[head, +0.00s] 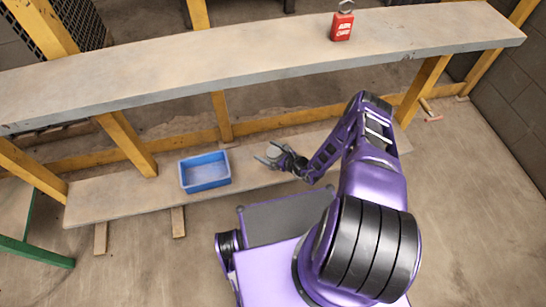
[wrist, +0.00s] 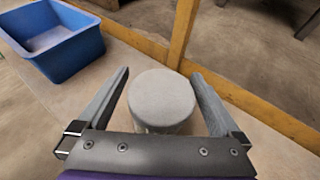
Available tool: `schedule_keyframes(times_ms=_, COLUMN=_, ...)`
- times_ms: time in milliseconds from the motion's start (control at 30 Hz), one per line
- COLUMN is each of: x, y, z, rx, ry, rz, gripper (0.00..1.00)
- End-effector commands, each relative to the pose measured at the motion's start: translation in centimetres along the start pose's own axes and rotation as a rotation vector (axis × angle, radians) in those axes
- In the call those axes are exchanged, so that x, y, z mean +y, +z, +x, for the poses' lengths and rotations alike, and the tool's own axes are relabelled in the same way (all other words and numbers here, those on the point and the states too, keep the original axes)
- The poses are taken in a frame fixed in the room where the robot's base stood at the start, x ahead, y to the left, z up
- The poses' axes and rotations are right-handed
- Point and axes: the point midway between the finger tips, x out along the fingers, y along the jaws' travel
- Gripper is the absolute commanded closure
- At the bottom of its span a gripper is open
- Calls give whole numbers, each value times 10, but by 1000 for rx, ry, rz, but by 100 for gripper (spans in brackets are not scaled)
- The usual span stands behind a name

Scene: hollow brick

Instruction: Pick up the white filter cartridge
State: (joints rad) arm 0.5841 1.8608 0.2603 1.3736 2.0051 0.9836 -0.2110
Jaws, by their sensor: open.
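The white filter cartridge (wrist: 161,98) is a pale round-topped cylinder in the middle of the wrist view. It stands upright on the low wooden shelf. My gripper (wrist: 160,90) is open, with one finger on each side of the cartridge and a visible gap on both sides. The cartridge's lower part is hidden behind the gripper's body. In the head view the cartridge (head: 272,151) is small and sits between the fingers of my gripper (head: 268,157), above the low shelf.
A blue bin (head: 205,171) stands on the low shelf (head: 120,201), left of my gripper. A grey bench top (head: 190,65) on yellow legs runs above and behind, carrying a red padlock (head: 342,26). A green-framed table (head: 28,230) stands at left.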

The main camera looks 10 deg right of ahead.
Motion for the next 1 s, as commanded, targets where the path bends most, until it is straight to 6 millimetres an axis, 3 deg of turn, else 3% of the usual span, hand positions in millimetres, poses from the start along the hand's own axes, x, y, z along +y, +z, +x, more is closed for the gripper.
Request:
schedule_keyframes(times_ms=67, x=0, y=0, z=0, rx=0, ry=0, rz=0, gripper=9)
schedule_keyframes(times_ms=533, x=0, y=0, z=0, rx=0, ry=0, rz=0, gripper=93)
schedule_keyframes(times_ms=767, x=-1, y=2, z=-1, rx=-1, ry=0, rz=0, gripper=93)
schedule_keyframes(times_ms=1000, x=-2, y=37, z=-15, rx=-2, ry=-2, rz=0, gripper=93)
